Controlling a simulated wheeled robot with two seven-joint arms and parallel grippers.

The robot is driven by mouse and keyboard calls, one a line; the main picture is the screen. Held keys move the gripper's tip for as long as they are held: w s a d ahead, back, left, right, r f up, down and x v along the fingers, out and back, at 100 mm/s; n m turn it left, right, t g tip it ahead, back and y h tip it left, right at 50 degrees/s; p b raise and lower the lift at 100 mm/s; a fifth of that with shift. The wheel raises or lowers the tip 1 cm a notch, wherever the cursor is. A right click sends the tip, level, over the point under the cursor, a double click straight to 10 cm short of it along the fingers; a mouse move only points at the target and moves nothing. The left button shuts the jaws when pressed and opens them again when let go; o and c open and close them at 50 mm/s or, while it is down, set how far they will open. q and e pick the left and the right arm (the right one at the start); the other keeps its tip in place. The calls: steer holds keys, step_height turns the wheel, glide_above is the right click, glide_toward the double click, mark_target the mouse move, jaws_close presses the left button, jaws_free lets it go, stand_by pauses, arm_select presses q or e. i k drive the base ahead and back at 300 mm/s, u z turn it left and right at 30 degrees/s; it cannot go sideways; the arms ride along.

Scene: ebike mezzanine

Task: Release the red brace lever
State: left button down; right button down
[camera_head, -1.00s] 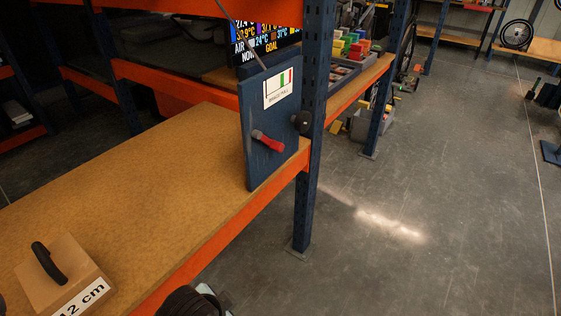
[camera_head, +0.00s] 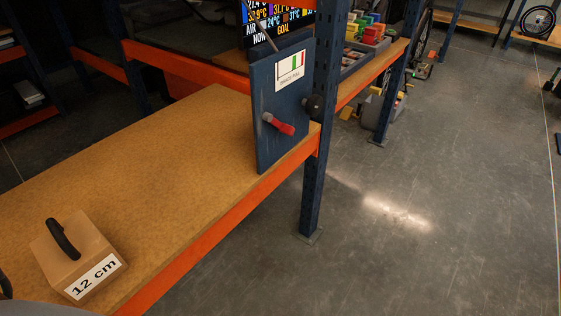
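The red brace lever (camera_head: 279,124) sticks out from the blue upright panel (camera_head: 265,150) at the end of the shelf, pointing right and slightly down. The panel carries a white label (camera_head: 289,72) with a green and red mark. A black round knob (camera_head: 315,106) shows at the panel's right edge, by the blue post. Neither of my gripper's fingertips can be made out in this view. A grey rounded shape at the bottom left edge may be part of my arm. Nothing is seen touching the lever.
A tan block (camera_head: 78,258) marked "12 cm", with a black handle, sits at the near left of the wooden shelf (camera_head: 160,150). An orange beam (camera_head: 235,215) edges the shelf and a blue post (camera_head: 316,180) stands at its end. Open grey floor lies to the right.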

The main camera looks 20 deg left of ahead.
mark_target(286, 129)
steer(key=u, duration=0.6)
steer(key=i, duration=0.4)
steer(key=u, duration=0.05)
